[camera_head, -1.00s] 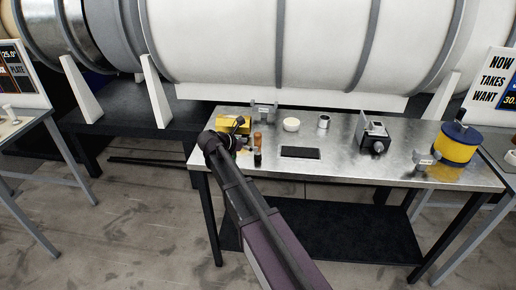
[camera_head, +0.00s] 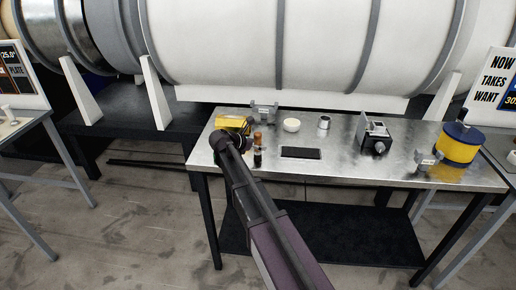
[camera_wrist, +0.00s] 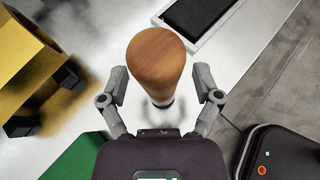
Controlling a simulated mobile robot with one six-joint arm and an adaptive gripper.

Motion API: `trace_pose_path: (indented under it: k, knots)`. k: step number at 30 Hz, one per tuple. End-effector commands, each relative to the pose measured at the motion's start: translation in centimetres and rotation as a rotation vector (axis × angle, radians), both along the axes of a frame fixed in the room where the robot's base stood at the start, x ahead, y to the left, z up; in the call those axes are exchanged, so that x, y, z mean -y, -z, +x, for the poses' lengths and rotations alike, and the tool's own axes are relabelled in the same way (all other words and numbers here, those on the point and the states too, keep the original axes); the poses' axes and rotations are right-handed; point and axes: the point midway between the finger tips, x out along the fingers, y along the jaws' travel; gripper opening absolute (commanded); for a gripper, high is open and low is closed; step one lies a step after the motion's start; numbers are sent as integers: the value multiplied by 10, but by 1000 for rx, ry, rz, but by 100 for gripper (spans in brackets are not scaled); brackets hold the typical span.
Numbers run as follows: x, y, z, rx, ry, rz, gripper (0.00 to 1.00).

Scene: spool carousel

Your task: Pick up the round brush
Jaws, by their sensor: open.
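The round brush (camera_head: 258,150) stands upright on the metal table, with a wooden top and a dark lower part. In the wrist view its round wooden end (camera_wrist: 156,58) points up at the camera, between and slightly beyond my fingertips. My gripper (camera_wrist: 160,82) is open, one finger on each side of the brush, with a visible gap on both sides. The brush's lower part is mostly hidden under its wooden end there. In the head view my arm hides most of the gripper, just left of the brush.
A yellow block-like object (camera_head: 232,122) is close on the left. A dark flat tray (camera_head: 301,153) lies to the right of the brush. A white round dish (camera_head: 291,125), a metal cup (camera_head: 324,122) and a grey device (camera_head: 375,135) stand farther right. The table's front edge is near.

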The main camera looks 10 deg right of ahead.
Motion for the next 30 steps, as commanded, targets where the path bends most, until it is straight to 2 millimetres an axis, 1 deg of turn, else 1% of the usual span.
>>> trace_pose_path:
  k: [3, 4, 5, 6, 8, 9, 12, 23, 30]
  knots:
    - [0, 0, 0, 0, 0, 0, 82]
    - [0, 0, 0, 0, 1, 0, 76]
    - [1, 0, 0, 0, 1, 0, 67]
    - [1, 0, 0, 0, 1, 0, 55]
    - [1, 0, 0, 0, 1, 0, 37]
    - [1, 0, 0, 0, 1, 0, 26]
    - [1, 0, 0, 0, 1, 0, 0]
    - [1, 0, 0, 0, 1, 1, 0]
    - [1, -7, 0, 0, 1, 0, 0]
